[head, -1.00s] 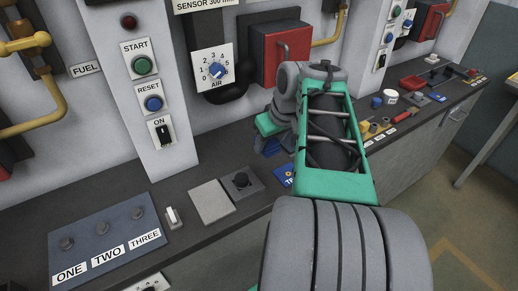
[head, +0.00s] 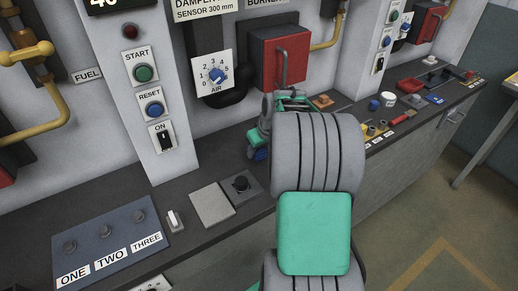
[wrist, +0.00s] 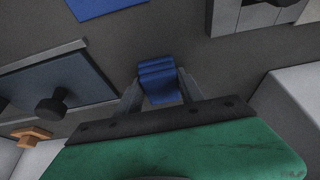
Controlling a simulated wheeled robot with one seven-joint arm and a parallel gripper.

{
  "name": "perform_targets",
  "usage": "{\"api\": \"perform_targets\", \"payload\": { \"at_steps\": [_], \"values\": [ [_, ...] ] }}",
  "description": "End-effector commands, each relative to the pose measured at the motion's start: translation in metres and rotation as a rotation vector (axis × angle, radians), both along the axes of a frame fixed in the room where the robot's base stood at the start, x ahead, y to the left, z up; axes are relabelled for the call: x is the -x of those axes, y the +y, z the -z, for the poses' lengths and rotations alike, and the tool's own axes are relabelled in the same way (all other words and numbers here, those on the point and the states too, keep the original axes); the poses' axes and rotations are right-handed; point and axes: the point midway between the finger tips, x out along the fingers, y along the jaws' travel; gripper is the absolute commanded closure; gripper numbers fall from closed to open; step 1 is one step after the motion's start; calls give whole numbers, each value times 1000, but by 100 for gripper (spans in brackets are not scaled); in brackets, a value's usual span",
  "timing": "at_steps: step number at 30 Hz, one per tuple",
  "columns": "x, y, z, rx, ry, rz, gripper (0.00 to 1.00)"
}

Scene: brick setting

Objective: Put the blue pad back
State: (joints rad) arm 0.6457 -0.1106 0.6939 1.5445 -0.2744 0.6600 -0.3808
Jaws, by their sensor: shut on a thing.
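The blue pad (wrist: 158,78) is a small ridged blue block held between the two grey fingers of my gripper (wrist: 160,88) in the wrist view. In the head view my gripper (head: 257,146) is partly hidden by my arm, and a bit of the blue pad (head: 261,155) shows below it. The pad is over the dark worktop, near the wall below the air dial. I cannot tell whether it touches the worktop. A flat blue patch (wrist: 105,7) lies at the top edge of the wrist view, apart from the pad.
A red box (head: 279,57) with a handle is on the wall behind. Small coloured parts, a white cup (head: 388,99) and a red tray (head: 411,84) stand farther right.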

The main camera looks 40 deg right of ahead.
Motion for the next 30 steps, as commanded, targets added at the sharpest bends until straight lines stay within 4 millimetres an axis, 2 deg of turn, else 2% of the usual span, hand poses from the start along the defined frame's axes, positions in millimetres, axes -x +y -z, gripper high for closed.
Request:
{"api": "perform_targets", "payload": {
  "at_steps": [3,4,12,18,23,30],
  "values": [
    [0,0,4,0,0,0,93],
    [0,0,4,0,0,0,54],
    [0,0,3,-1,1,1,33],
    [0,0,3,-1,1,0,33],
    [4,0,-9,0,-1,1,33],
    [27,0,-64,3,-3,2,33]
  ]
}}
